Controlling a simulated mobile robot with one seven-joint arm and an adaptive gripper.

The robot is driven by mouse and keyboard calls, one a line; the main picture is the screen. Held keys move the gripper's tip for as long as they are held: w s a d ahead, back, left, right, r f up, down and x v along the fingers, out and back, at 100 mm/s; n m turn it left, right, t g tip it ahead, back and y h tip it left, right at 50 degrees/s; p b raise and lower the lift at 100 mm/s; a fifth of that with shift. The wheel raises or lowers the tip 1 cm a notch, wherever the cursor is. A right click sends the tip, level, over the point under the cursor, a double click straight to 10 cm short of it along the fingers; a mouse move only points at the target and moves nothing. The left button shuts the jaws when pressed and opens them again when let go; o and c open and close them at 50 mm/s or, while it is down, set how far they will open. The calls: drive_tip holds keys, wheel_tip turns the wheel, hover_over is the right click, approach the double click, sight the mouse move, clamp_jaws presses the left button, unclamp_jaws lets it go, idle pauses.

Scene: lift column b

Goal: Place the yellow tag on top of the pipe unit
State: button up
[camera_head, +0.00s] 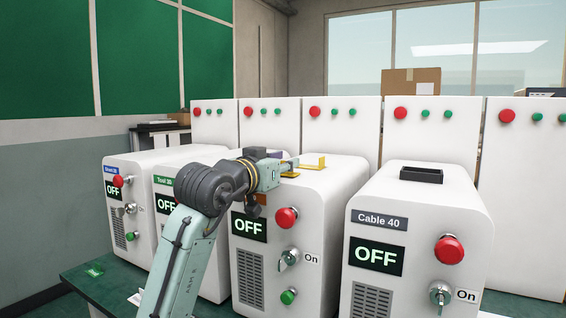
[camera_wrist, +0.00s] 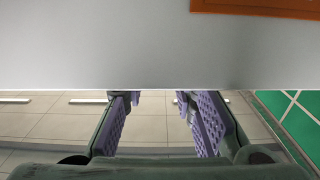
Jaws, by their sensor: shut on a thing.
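My gripper (camera_head: 278,174) is over the front part of the top of the third white unit (camera_head: 330,185). My arm covers most of this unit's name label, leaving an orange bit, so I cannot read "pipe" on it. A yellow piece (camera_head: 310,162) with upright ends, seemingly the yellow tag, shows at the gripper's tip. It is low over the unit's top; I cannot tell whether it touches. In the wrist view the purple-padded fingers (camera_wrist: 158,105) stand apart, and a pale surface with an orange patch hides their tips and what they hold.
The Cable 40 unit (camera_head: 415,235) stands on the right with a black open holder (camera_head: 421,175) on top. The Tool 30 unit (camera_head: 190,160) and a blue-labelled unit (camera_head: 125,190) stand left. A green tag (camera_head: 95,270) lies on the green table. More white cabinets (camera_head: 340,135) stand behind.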

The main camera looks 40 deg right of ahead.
drive_tip(key=shift+o, duration=1.4)
drive_tip(key=shift+f, duration=0.15)
drive_tip(key=o, duration=0.5)
drive_tip(key=shift+c, duration=0.2)
drive_tip(key=shift+a+r, duration=0.1)
drive_tip(key=shift+r, duration=0.15)
drive_tip(key=b+v, duration=0.2)
drive_tip(key=v, duration=0.9)
drive_tip(key=shift+s+a, duration=0.15)
drive_tip(key=shift+a, duration=0.25)
